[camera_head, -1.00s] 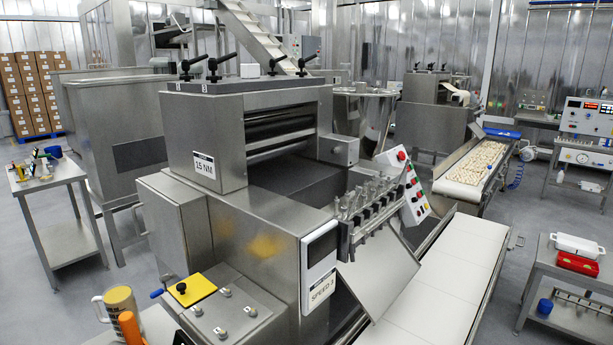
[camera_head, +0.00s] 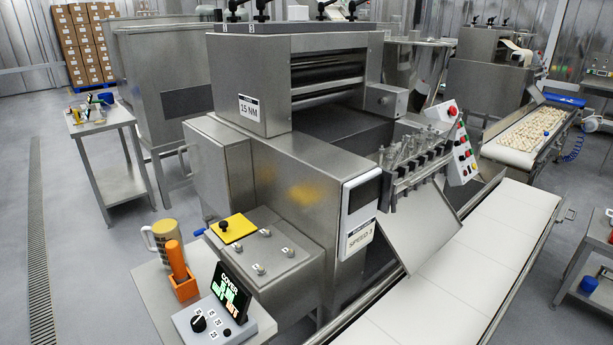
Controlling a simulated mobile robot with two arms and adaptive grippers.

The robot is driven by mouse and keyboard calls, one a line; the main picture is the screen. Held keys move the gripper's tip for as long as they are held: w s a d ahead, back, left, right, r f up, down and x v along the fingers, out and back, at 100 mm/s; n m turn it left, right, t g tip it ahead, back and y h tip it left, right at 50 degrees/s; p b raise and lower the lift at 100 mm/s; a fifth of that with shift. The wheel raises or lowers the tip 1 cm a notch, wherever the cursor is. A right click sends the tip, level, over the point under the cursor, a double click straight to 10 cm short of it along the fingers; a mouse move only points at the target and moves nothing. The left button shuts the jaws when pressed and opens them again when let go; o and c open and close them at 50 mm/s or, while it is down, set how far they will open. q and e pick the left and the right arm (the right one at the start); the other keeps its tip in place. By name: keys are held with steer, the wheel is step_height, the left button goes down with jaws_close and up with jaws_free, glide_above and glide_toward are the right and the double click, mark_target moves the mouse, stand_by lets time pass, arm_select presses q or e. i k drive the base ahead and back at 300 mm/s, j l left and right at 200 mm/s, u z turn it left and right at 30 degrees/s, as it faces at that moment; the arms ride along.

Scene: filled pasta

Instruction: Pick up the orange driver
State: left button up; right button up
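An orange driver (camera_head: 176,259) stands upright in an orange holder (camera_head: 185,288) on a small metal side table (camera_head: 150,290) at the lower left of the head view. Neither of my grippers is in view.
The large steel machine (camera_head: 300,190) fills the middle, with a yellow plate and knob (camera_head: 232,228) on its near corner. A white conveyor (camera_head: 470,260) runs along its right side. Another small table (camera_head: 102,122) with tools stands at the left. Floor at the left is clear.

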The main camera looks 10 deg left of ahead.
mark_target(172, 248)
steer(key=u, duration=0.8)
